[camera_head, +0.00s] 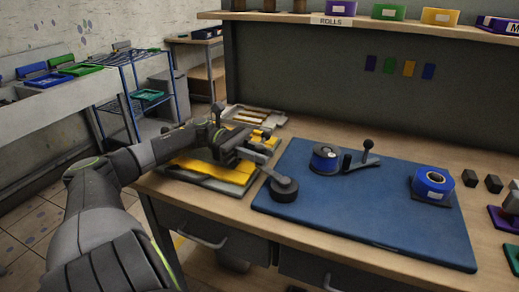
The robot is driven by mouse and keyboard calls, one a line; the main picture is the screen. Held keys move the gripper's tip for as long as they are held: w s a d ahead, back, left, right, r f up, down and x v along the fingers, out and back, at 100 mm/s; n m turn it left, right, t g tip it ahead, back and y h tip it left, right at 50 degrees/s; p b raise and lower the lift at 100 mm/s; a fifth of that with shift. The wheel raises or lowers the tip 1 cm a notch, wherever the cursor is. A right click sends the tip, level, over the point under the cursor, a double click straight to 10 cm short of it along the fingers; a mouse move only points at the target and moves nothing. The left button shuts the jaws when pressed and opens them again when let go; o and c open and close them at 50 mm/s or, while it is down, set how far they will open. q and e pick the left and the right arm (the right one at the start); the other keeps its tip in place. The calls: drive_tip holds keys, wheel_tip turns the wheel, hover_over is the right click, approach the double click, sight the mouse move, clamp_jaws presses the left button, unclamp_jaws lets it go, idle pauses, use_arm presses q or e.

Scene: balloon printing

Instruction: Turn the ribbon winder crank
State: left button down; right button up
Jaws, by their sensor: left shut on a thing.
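My left gripper (264,168) reaches in from the left over the left edge of the blue mat (388,222). It is shut on a dark piece that ends in a round black disc (284,188), which looks like the winder crank. The jaws are small and dark, so the exact grip is hard to make out. A dark spool with a blue band (325,158) stands on the mat to the right of the gripper. Beside it is a black bracket with an upright ball-topped knob (367,149). My right gripper is out of view.
A blue tape roll (433,184) stands at the mat's right side. Yellow and grey trays (217,172) lie left of the mat, close under my left arm. Small black blocks and purple and green items line the right edge. The mat's front half is clear.

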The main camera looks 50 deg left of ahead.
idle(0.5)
use_arm(q)
drive_tip(key=c, duration=1.3)
unclamp_jaws()
wheel_tip(320, 180, up, 10)
drive_tip(key=shift+p, duration=0.35)
